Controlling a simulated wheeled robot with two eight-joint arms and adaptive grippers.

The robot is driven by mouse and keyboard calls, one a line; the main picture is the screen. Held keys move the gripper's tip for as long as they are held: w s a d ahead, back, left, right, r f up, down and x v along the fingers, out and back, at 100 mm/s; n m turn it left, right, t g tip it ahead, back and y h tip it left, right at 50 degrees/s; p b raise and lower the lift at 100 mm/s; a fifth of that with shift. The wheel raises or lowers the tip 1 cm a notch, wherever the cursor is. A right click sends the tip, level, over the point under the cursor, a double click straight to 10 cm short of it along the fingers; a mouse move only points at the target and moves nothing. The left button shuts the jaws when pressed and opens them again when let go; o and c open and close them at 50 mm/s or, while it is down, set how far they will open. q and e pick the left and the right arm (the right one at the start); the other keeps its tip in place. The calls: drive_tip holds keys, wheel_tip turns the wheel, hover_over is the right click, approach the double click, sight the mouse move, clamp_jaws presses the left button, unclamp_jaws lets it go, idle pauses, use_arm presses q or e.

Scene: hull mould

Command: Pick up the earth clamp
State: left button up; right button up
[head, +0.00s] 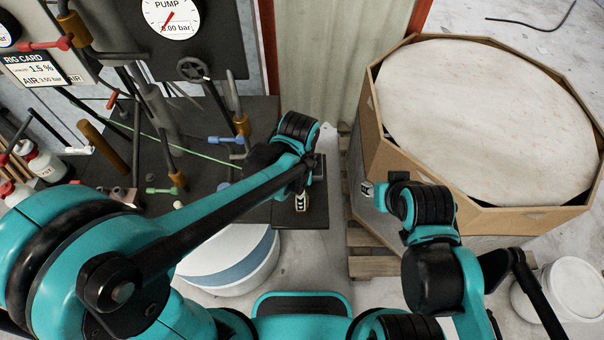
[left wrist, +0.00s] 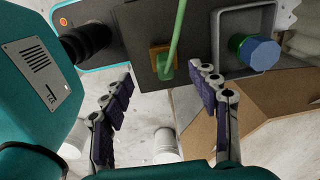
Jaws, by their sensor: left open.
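In the left wrist view, a green cable (left wrist: 175,35) runs down to a small brown-gold block with a green end piece, which looks like the earth clamp (left wrist: 160,60), against a dark surface. My left gripper (left wrist: 166,82) is open; its two dark-padded fingers stand apart, one on each side below the clamp in the picture, with nothing seen between the pads.
The dark bench (head: 225,205) holds valves, pipes and small tools at left. A large octagonal box (head: 375,135) stands at right; a white bucket (head: 575,290) is on the floor.

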use_arm(q)
drive_tip(key=shift+w+d+m, duration=0.1)
drive_tip(key=shift+d+m, duration=0.2)
drive_tip(key=shift+m, duration=0.1)
drive_tip(key=shift+d+f, duration=0.1)
drive_tip(key=shift+f, duration=0.3)
drive_tip(key=f+b, duration=0.1)
drive_tip(key=f, duration=0.3)
drive_tip(key=f+b, duration=0.1)
drive_tip(key=f, duration=0.2)
drive_tip(key=shift+w+a+b, duration=0.25)
drive_tip(key=shift+w+b, duration=0.05)
clamp_jaws()
use_arm(e)
drive_tip(key=shift+f, duration=0.85)
